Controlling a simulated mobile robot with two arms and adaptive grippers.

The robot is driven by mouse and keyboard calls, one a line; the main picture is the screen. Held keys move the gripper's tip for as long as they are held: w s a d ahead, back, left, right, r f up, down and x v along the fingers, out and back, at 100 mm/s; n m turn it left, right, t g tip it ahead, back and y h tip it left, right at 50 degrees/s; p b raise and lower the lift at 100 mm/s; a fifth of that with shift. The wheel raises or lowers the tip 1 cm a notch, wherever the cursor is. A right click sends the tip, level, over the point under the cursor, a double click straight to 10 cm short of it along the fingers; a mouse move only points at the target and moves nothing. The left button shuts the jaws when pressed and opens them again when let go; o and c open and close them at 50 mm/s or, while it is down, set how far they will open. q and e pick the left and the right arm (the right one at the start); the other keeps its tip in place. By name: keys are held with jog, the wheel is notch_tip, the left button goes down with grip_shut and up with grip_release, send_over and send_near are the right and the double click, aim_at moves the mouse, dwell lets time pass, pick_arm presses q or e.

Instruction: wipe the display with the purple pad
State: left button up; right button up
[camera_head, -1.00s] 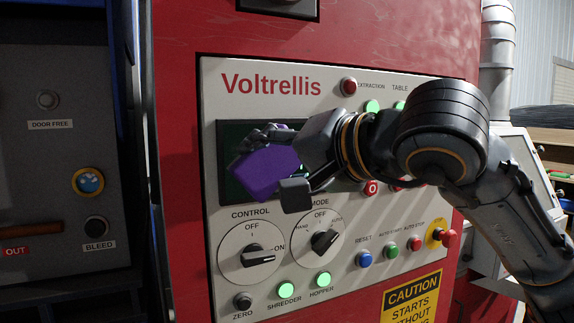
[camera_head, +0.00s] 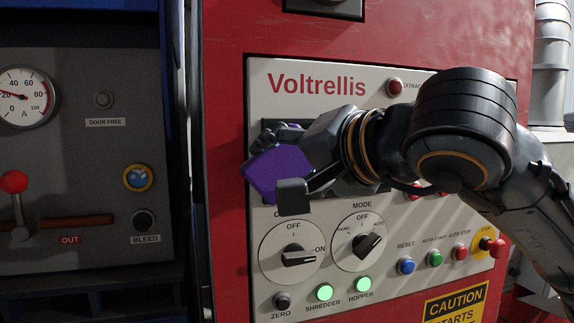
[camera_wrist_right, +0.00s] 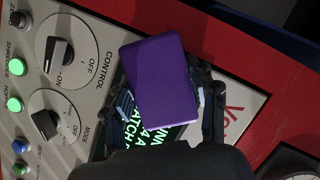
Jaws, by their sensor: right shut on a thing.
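The purple pad (camera_head: 274,174) is held in my right gripper (camera_head: 286,163), with a finger on either side of it. The pad is tilted in front of the display's left side and reaches past its left edge. In the right wrist view the pad (camera_wrist_right: 160,92) fills the space between the fingers. The display (camera_wrist_right: 132,132) shows there beside the pad, dark with pale green lettering partly covered. In the head view my gripper and arm hide most of the display. I cannot tell whether the pad touches the glass. My left gripper is not in view.
The Voltrellis panel has CONTROL (camera_head: 299,256) and MODE (camera_head: 366,243) knobs below the display, and lit green SHREDDER (camera_head: 325,292) and HOPPER (camera_head: 362,284) lamps. A red-capped stop button (camera_head: 495,247) sticks out at right. A grey panel with a red-knobbed lever (camera_head: 15,182) stands at left.

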jog(key=shift+s+d+f+b, duration=0.2)
jog(key=shift+s+b, duration=0.15)
jog(key=shift+s, duration=0.15)
jog(key=shift+s+d+r+b, duration=0.1)
jog(key=shift+s+d+b, duration=0.15)
jog(key=shift+s, duration=0.5)
jog(key=shift+s+d+b, duration=0.2)
jog(key=shift+s+d, duration=0.05)
jog(key=shift+s, duration=0.5)
jog(key=shift+s+d+r+b, duration=0.1)
jog(key=shift+s+d+b, duration=0.15)
jog(key=shift+s, duration=0.5)
jog(key=shift+s, duration=0.1)
jog(key=s, duration=0.1)
jog(key=s+d+b, duration=0.1)
jog(key=shift+s, duration=0.35)
jog(key=shift+w+a, duration=0.1)
jog(key=shift+w+a+r+p, duration=0.25)
jog(key=shift+w+a+p, duration=0.1)
jog(key=shift+w, duration=0.5)
jog(key=shift+w+a+r+p, duration=0.2)
jog(key=shift+w+p, duration=0.1)
jog(key=shift+w, duration=0.55)
jog(key=shift+w+a+r+p, duration=0.25)
jog(key=shift+w+a+p, duration=0.1)
jog(key=shift+w, duration=0.5)
jog(key=shift+w+a+r, duration=0.1)
jog(key=shift+w+a, duration=0.05)
jog(key=shift+w, duration=0.45)
